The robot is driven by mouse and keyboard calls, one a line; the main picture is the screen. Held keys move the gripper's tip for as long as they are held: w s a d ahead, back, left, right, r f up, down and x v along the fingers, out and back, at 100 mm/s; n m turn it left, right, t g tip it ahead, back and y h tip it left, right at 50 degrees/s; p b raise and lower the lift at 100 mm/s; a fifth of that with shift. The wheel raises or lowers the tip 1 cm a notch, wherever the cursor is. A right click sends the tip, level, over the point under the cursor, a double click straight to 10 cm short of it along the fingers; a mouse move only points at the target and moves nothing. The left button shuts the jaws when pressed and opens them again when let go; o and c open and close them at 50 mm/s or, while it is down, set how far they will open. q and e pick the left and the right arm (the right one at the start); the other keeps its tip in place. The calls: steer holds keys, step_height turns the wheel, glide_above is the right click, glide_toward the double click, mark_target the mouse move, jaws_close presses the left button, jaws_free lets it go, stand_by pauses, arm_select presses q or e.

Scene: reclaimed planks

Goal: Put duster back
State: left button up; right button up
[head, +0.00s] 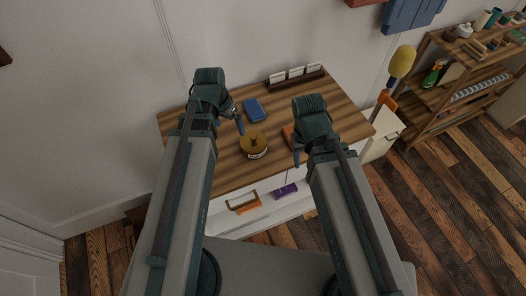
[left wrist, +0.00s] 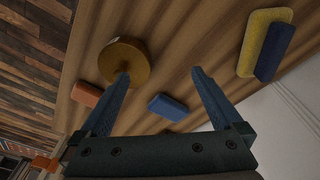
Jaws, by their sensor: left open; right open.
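A yellow round-headed tool on a stick (head: 402,60), which looks like a duster, stands upright at the right beyond the table. My right gripper (head: 297,150) is open and empty over the table's right part.
A round brass-coloured item (head: 254,145) with a label and an orange block (left wrist: 85,94) lie near the blue block. A dark holder with white cards (head: 296,76) stands at the back. Orange and purple items (head: 285,190) show at the white front below. A wooden shelf (head: 450,90) stands right.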

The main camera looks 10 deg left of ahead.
arm_select(q)
steer(key=s+d+g+y, duration=0.2)
steer(key=s+d, duration=0.7)
steer(key=d, duration=0.4)
steer(key=shift+s, duration=0.25)
